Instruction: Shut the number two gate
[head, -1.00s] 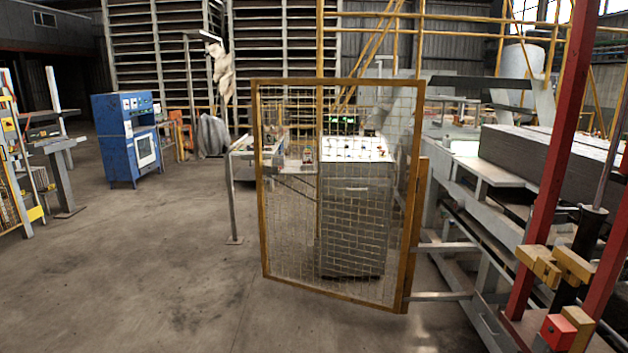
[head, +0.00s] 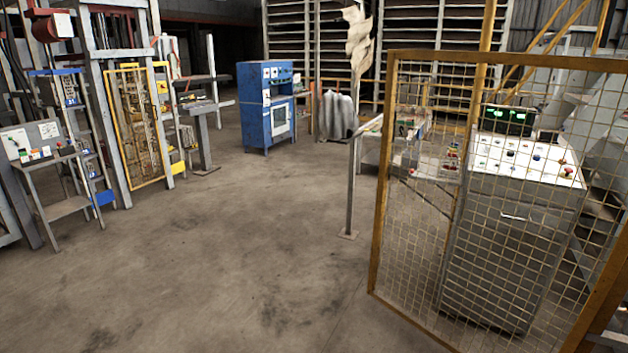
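A yellow-framed wire mesh gate (head: 378,230) stands upright on the right, close to me. Its right side meets a thick yellow post at the lower right edge of the view. A grey control console (head: 500,240) with a white button panel shows through the mesh. A second, smaller yellow-framed mesh panel (head: 137,125) stands at the left among grey uprights. I see no number on either, so I cannot tell which is number two. Neither of my grippers is in view.
A blue cabinet (head: 266,107) stands at the back. A grey post (head: 350,185) rises from the floor left of the near gate. A small control stand (head: 42,165) is at the far left. The concrete floor (head: 220,250) between is clear.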

